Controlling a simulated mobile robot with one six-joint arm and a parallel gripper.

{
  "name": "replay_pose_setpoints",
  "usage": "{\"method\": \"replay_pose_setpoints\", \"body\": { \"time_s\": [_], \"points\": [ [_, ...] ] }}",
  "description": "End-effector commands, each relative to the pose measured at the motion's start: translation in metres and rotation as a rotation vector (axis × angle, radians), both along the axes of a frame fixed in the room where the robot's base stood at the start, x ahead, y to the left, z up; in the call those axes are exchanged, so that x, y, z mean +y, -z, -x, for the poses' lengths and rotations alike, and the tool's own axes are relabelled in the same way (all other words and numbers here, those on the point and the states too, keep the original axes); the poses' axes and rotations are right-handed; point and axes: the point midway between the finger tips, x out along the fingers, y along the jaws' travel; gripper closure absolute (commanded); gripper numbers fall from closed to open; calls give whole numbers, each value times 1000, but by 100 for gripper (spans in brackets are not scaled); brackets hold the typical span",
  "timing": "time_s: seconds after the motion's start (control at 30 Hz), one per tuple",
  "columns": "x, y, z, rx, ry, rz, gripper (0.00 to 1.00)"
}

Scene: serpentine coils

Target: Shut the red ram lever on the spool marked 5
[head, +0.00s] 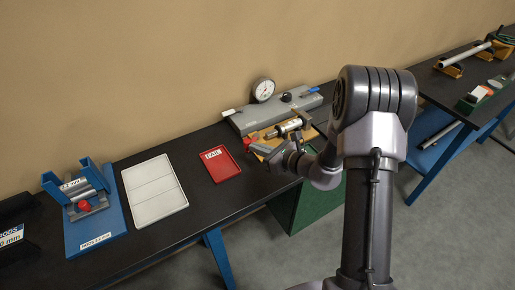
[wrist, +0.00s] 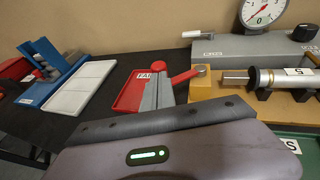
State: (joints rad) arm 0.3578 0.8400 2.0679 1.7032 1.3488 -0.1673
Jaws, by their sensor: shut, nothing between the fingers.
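The spool (wrist: 278,77) is a pale cylinder with a dark collar and a metal rod at its left end. It lies on a wooden base (wrist: 222,108), and its label reads like 5 or S. It also shows in the head view (head: 288,127). The red ram lever (wrist: 184,76) is pivoted on the base's left block and points left, away from the rod. Its round red knob (wrist: 158,66) is just behind my fingertips. My gripper (wrist: 157,80) is shut and empty, close to the knob; whether it touches cannot be told.
A red FAIL tray (wrist: 130,97) lies left of the base, with a white tray (head: 155,185) and a blue fixture (head: 92,238) further left. A grey dial gauge stand (wrist: 235,48) stands behind. A green bin (head: 308,205) is below the bench edge.

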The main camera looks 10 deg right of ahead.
Motion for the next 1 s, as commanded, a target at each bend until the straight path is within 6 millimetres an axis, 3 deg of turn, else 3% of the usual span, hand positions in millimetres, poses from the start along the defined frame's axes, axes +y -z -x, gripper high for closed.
{"method": "replay_pose_setpoints", "body": {
  "time_s": [0.37, 1.0],
  "points": [
    [3, 0, -1, -1, 0, -1, 100],
    [41, 1, -17, 0, -2, -1, 100]
  ]
}}
